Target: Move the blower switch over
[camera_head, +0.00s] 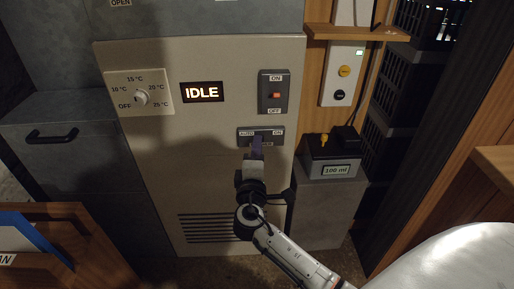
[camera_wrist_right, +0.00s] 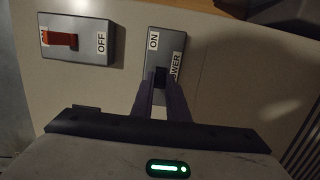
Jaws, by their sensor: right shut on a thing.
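The blower switch (camera_head: 274,142) is a grey plate low on the beige panel, with AUTO at its left end and ON at its right end. In the right wrist view the blower switch (camera_wrist_right: 180,45) shows its ON label and part of the word BLOWER. My right gripper (camera_head: 257,148) is at the middle of this plate. In the right wrist view my right gripper (camera_wrist_right: 161,82) has its two purple-grey fingers closed around the dark switch lever (camera_wrist_right: 160,72). The fingers hide much of the lever and the AUTO end. My left gripper is out of view.
Above is another switch (camera_head: 273,92) with a red lever, marked ON and OFF. A display (camera_head: 202,92) reads IDLE, and a temperature dial (camera_head: 141,98) sits left of it. A dark box (camera_head: 331,157) labelled 100 ml stands on a grey pedestal (camera_head: 326,208) at the right.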

